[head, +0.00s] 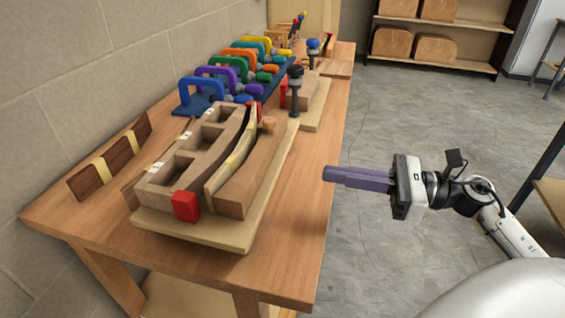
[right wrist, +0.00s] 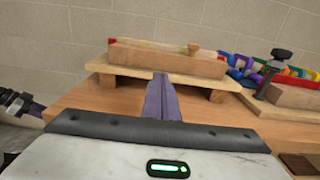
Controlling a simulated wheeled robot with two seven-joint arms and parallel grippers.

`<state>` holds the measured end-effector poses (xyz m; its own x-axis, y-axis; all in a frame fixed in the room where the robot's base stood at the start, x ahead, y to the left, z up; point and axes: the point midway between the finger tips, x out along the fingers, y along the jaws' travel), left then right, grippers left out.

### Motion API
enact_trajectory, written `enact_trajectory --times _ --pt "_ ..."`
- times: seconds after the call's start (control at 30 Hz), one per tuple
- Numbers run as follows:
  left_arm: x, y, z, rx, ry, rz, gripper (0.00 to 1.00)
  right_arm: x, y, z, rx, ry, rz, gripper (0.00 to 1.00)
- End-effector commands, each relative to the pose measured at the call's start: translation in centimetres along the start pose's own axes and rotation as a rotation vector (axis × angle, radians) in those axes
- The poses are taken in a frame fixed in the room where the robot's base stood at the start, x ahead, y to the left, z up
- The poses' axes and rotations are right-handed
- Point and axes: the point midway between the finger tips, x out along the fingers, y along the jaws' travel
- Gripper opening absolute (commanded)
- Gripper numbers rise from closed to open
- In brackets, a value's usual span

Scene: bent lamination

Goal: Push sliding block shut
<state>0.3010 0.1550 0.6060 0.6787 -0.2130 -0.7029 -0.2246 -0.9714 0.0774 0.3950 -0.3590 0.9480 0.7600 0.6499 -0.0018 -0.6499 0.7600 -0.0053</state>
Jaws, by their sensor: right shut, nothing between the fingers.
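The sliding block (head: 258,172) is a long wooden piece with a curved inner face and a round peg (head: 268,125) on top. It lies on a base board (head: 190,236) beside the fixed form (head: 185,157), which has square cutouts. My left gripper (right wrist: 34,112) shows only partly.
A red block (head: 186,206) sits at the form's near end. Coloured clamps (head: 215,85) stand in a row farther along the bench (head: 300,220). A dark upright clamp (head: 295,90) stands past the block's far end. A taped dark strip (head: 110,158) lies on the left.

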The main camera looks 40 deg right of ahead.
Motion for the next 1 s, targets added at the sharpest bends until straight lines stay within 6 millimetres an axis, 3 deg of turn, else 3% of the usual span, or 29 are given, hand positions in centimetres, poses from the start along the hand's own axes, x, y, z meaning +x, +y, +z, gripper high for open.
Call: enact_trajectory --times 0.3,0.5,1.0 --pt "-0.8 -0.2 0.0 -0.008 -0.012 -0.004 0.31 6.9 0.0 0.4 0.001 -0.003 0.001 0.00" --pt "-1.1 -0.4 -0.4 -0.011 -0.009 -0.010 0.31 9.7 0.0 0.3 0.004 -0.004 0.000 0.00" --pt "-1.1 -0.8 -0.8 -0.007 0.000 -0.015 0.31 10.7 0.0 0.0 0.005 -0.002 -0.002 0.00"
